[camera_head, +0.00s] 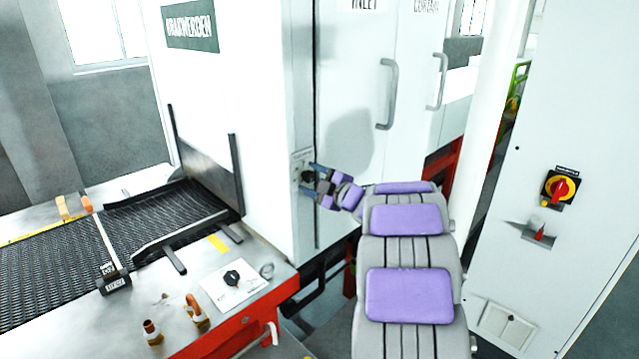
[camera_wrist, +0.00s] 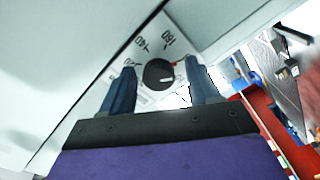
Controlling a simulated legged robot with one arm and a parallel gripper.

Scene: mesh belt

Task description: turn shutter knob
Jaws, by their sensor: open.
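A dark round knob (camera_wrist: 158,73) sits on a pale dial plate (camera_wrist: 150,48) with printed numbers and a small red mark near the knob. In the head view the dial plate (camera_head: 301,158) is on the narrow side face of the white cabinet, and my gripper largely covers the knob. My gripper (camera_head: 309,178) is at the plate, with its arm reaching in from the lower right. In the wrist view its two blue fingers (camera_wrist: 160,70) are open, one on each side of the knob. I cannot tell whether they touch it.
A second black knob (camera_head: 232,278) is on a white plate on the metal table beside the mesh belt (camera_head: 60,280). Cabinet door handles (camera_head: 388,95) stick out right of my gripper. A grey panel at right carries a red-yellow switch (camera_head: 562,188).

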